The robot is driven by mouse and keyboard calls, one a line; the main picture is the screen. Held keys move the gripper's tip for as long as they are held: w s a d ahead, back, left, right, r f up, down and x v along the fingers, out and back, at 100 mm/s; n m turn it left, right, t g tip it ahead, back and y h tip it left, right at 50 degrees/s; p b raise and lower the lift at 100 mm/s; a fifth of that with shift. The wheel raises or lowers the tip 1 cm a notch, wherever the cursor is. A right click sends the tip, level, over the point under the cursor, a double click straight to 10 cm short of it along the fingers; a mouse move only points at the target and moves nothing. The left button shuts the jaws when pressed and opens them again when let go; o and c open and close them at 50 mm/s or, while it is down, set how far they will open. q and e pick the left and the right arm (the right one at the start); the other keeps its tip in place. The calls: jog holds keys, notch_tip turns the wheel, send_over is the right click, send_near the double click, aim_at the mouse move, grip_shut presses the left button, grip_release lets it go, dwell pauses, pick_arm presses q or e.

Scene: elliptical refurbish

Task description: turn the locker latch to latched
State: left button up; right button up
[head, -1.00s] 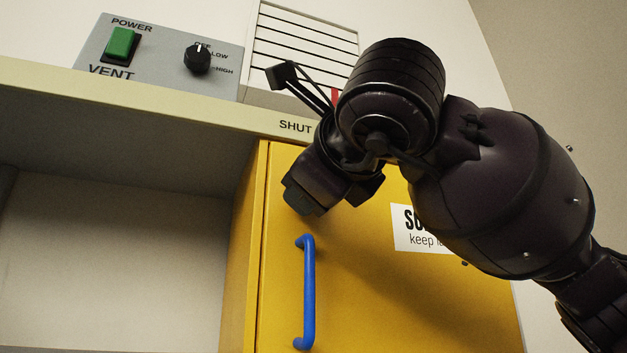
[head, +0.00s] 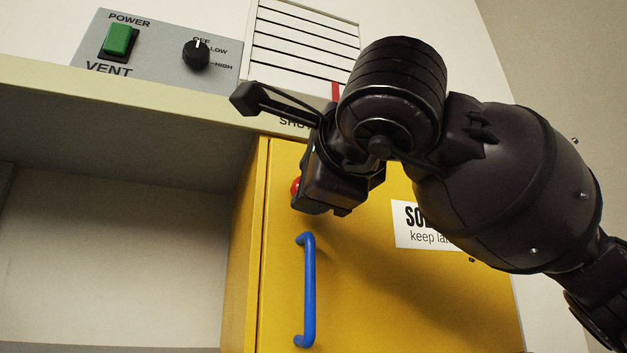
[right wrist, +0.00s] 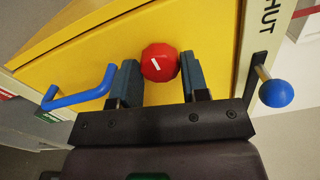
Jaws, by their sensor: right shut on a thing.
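The locker is a yellow cabinet whose door (head: 400,300) carries a vertical blue handle (head: 309,290). The latch is a round red knob (right wrist: 159,62) with a white mark on its face, near the top of the door. In the head view only a sliver of the knob (head: 295,188) shows beside my gripper. My right gripper (right wrist: 160,80) is shut on the knob, one finger on each side. In the head view my right gripper (head: 322,200) covers most of the knob. The white mark lies slanted in the right wrist view. My left gripper is not in view.
Above the locker are a cream ledge (head: 130,105), a vent panel with a green switch (head: 120,42) and black dial (head: 197,54), and a slatted grille (head: 305,45).

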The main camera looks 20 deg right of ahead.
jog(key=o, duration=0.8)
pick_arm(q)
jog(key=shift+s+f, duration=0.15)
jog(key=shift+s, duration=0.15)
pick_arm(e)
jog(key=shift+o, duration=0.6)
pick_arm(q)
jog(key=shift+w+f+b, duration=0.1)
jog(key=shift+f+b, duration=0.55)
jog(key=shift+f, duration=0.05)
pick_arm(e)
jog(key=s, duration=1.1)
jog(key=shift+d, duration=0.15)
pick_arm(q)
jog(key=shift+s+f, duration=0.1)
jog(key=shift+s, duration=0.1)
pick_arm(e)
jog(key=shift+w, duration=0.1)
